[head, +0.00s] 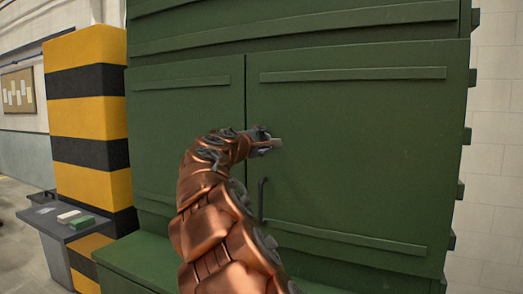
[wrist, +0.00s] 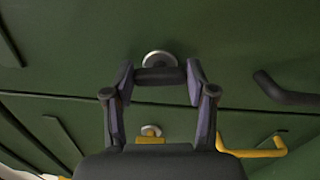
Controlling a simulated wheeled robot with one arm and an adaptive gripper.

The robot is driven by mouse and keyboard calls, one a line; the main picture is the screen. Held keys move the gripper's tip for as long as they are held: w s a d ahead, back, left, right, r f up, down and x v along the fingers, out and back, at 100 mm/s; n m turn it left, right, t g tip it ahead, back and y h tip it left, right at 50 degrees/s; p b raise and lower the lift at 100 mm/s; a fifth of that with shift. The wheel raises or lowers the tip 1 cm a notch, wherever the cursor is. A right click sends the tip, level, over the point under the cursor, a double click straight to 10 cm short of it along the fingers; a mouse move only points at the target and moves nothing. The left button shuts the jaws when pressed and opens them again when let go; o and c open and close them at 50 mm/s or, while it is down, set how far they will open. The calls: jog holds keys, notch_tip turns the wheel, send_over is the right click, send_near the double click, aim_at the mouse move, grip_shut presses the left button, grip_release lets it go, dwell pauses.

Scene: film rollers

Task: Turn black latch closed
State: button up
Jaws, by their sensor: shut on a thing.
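The black latch (wrist: 158,76) is a dark bar on a round silver base (wrist: 160,58) on the green cabinet door. In the wrist view it lies crosswise between my fingers. My gripper (wrist: 160,82) is shut on it, with one finger at each end of the bar. In the head view my gripper (head: 266,141) is against the cabinet front, just right of the seam between the doors. The latch is hidden or too small to make out there. The cabinet doors (head: 350,150) look shut.
A black handle (wrist: 285,95) sticks out right of the latch; it also shows below my gripper in the head view (head: 262,197). A yellow latch (wrist: 150,140) and a yellow handle (wrist: 250,151) are nearby. A striped pillar (head: 90,125) and grey side table (head: 62,225) stand left.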

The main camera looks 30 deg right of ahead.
jog(key=shift+m+b, duration=0.45)
jog(key=shift+m, duration=0.15)
jog(key=o, duration=1.2)
jog(key=shift+c, duration=0.2)
jog(key=shift+a, duration=0.15)
jog(key=v, duration=1.2)
jog(key=shift+f, duration=0.1)
